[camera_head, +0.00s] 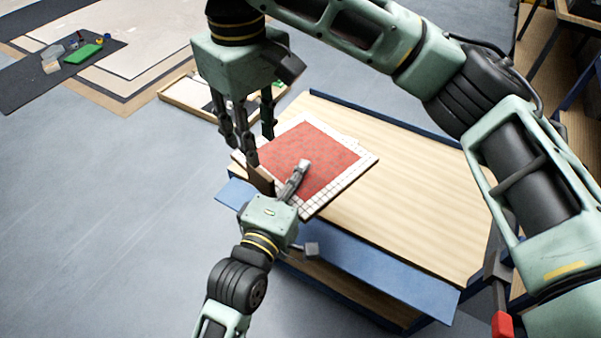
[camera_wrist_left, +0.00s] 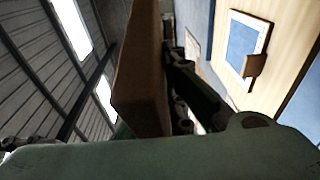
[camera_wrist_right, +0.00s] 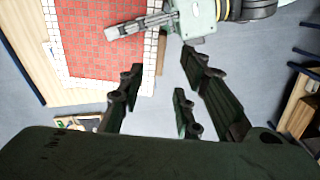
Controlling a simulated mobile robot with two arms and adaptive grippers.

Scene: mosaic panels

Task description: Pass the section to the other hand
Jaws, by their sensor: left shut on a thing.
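The section is a square mosaic panel (camera_head: 325,150) with a red tiled field and a white tiled border. It is held tilted above the near left part of the workbench. My left gripper (camera_head: 293,178) is shut on its near left side, with a finger lying across the red face. In the left wrist view the panel's brown edge (camera_wrist_left: 140,85) fills the grip. My right gripper (camera_head: 252,140) hangs over the panel's left corner, fingers spread and empty. In the right wrist view its fingers (camera_wrist_right: 158,98) are apart, with the red panel (camera_wrist_right: 95,45) beyond them.
A wooden workbench (camera_head: 420,205) with blue edges lies below. A blue ledge (camera_head: 375,265) runs along its near side. A shallow wooden tray (camera_head: 180,97) stands on the floor behind. Dark mats with a green item (camera_head: 83,53) lie far left. The floor at left is clear.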

